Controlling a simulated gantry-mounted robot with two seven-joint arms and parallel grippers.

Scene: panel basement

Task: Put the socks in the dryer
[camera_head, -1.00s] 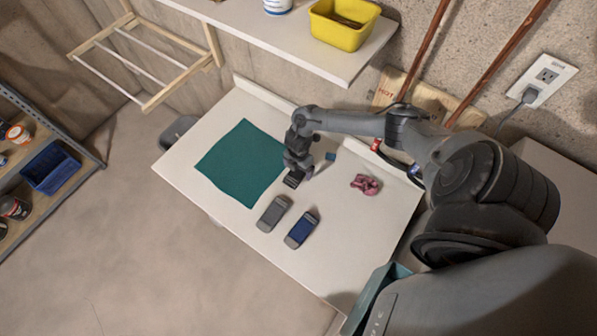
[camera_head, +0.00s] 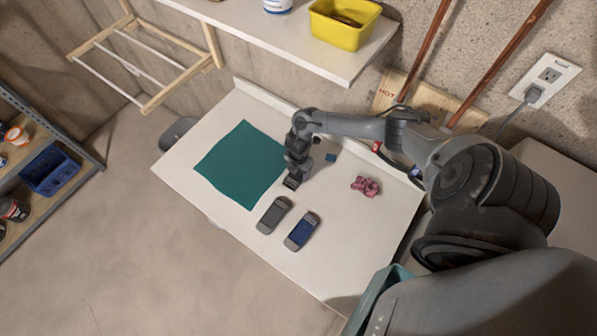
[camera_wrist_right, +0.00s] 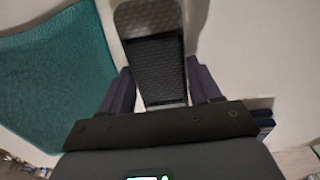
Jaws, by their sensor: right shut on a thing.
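My right gripper (camera_head: 292,180) is low over the white table, just right of the teal cloth. In the right wrist view its fingers (camera_wrist_right: 158,95) are shut on a dark grey folded sock bundle (camera_wrist_right: 150,17) with a black ribbed part between them. In the head view the gripper mostly hides this bundle. A grey folded bundle (camera_head: 273,215) and a blue one (camera_head: 301,231), which look like socks, lie side by side toward the front edge. A blue bit (camera_wrist_right: 263,118) shows beside the gripper in the wrist view. My left gripper is out of view. I cannot make out the dryer.
The teal cloth (camera_head: 240,165) lies flat on the white table (camera_head: 350,235). A crumpled pink item (camera_head: 365,186) and a small blue item (camera_head: 330,157) lie to the right. A shelf with a yellow bin (camera_head: 342,24) overhangs behind. The table's front right is clear.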

